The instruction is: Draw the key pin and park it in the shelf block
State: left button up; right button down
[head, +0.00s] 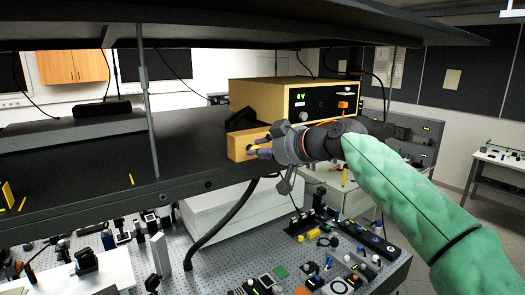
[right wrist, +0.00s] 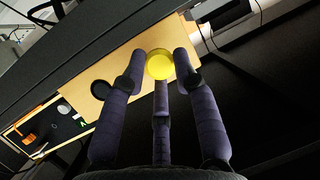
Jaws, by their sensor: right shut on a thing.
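The wooden shelf block (head: 240,146) sits at the shelf's front edge, left of my right gripper (head: 257,148). In the right wrist view the block (right wrist: 122,64) shows a dark round hole (right wrist: 99,89). My right gripper's three fingers (right wrist: 160,64) are shut around a yellow round-ended piece (right wrist: 160,66), which I take to be the key pin. It overlaps the block's face; whether it is seated in a hole or just in front of it is hidden. My left gripper is not in view.
A tan instrument box (head: 270,95) with a black front panel, green display and orange part stands behind the block. The dark shelf (head: 90,165) is mostly clear to the left. Below is an optics table (head: 225,258) crowded with mounts; a dark upper shelf (head: 220,30) hangs overhead.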

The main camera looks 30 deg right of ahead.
jog(key=shift+s, duration=0.1)
jog(key=shift+w+a+f, duration=0.1)
jog(key=shift+w, duration=0.6)
jog(key=c, duration=0.9)
grip_release()
jog(key=shift+s, duration=0.5)
jog(key=shift+w, duration=0.1)
